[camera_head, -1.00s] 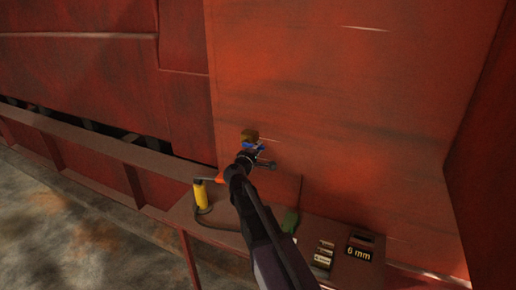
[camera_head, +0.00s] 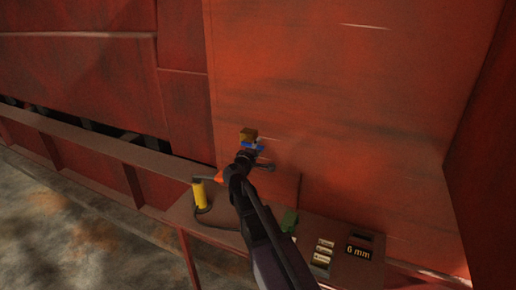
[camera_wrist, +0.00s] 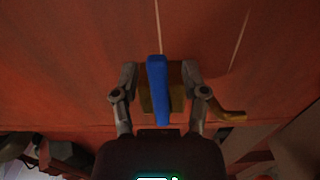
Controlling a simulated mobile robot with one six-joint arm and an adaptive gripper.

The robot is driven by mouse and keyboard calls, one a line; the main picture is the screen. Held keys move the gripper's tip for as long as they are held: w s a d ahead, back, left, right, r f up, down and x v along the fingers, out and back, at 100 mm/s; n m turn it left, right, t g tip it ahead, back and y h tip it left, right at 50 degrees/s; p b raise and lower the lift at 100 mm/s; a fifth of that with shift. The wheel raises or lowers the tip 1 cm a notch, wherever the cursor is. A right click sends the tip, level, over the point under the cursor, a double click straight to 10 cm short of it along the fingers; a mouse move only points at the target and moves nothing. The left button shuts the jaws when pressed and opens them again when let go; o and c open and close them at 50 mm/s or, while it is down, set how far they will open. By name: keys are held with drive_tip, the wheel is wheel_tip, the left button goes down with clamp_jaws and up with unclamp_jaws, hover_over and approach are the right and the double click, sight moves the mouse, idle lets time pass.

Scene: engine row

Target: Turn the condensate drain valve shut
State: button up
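The condensate drain valve has a brass body (camera_head: 248,134) on the red wall and a blue lever handle (camera_head: 254,146). In the wrist view the blue handle (camera_wrist: 158,90) stands upright in the picture, in front of the brass body (camera_wrist: 176,88), with a curved brass spout (camera_wrist: 230,115) to the right. My gripper (camera_head: 250,157) is at the valve. In the wrist view my gripper (camera_wrist: 159,75) is open, with one finger on each side of the handle. A gap shows between the handle and each finger. Whether the fingertips touch the brass body cannot be told.
Below the valve is a narrow red ledge (camera_head: 332,232). It holds a yellow cylinder (camera_head: 200,196) with a dark cord, a green item (camera_head: 290,221), small pale pieces (camera_head: 323,252) and a block marked "6 mm" (camera_head: 358,252). The wall around the valve is bare.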

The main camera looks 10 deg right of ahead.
drive_tip(key=shift+s, duration=0.1)
drive_tip(key=v, duration=1.2)
idle(0.4)
drive_tip(key=s+d+f+m+g+y, duration=0.3)
drive_tip(key=s+d+f+m+g, duration=0.5)
drive_tip(key=f, duration=0.4)
drive_tip(key=s+a+f+m+g+y, duration=0.1)
drive_tip(key=s+a+f+g+y, duration=0.1)
drive_tip(key=s+f+g+y, duration=0.1)
drive_tip(key=s+a+f+m+g+y, duration=0.1)
drive_tip(key=s+a+f+g+y, duration=0.2)
drive_tip(key=s+y, duration=0.2)
drive_tip(key=s, duration=0.3)
drive_tip(key=shift+f, duration=0.3)
